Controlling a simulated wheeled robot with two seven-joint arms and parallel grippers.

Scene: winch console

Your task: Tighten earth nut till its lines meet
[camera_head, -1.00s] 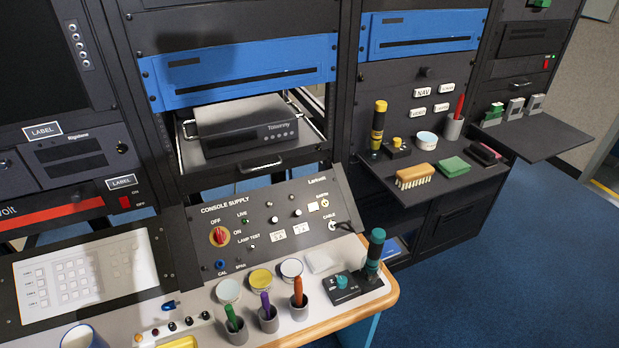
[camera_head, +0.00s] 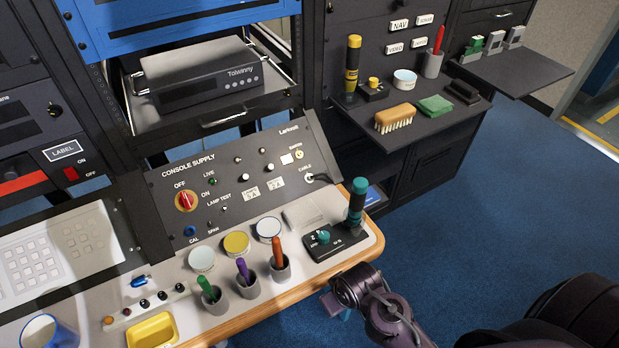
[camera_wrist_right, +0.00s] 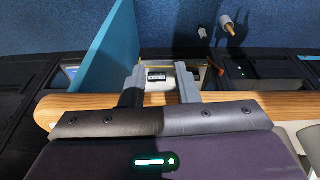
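The console supply panel (camera_head: 230,185) stands sloped at the back of the desk. The earth nut (camera_head: 299,154) is a small brass-coloured terminal at the panel's upper right, under a small label and above the cable socket. Its lines are too small to make out. My right gripper (camera_head: 335,302) is low by the desk's front right edge, well away from the nut. In the right wrist view its two grey fingers (camera_wrist_right: 160,84) stand apart with nothing gripped between them. My left gripper is not in view.
A black block with a teal knob (camera_head: 323,237) and a teal-handled driver (camera_head: 357,200) stand at the desk's right end, before the nut. Cups with coloured pens (camera_head: 246,286) and round tins (camera_head: 236,243) line the front. Blue floor to the right is open.

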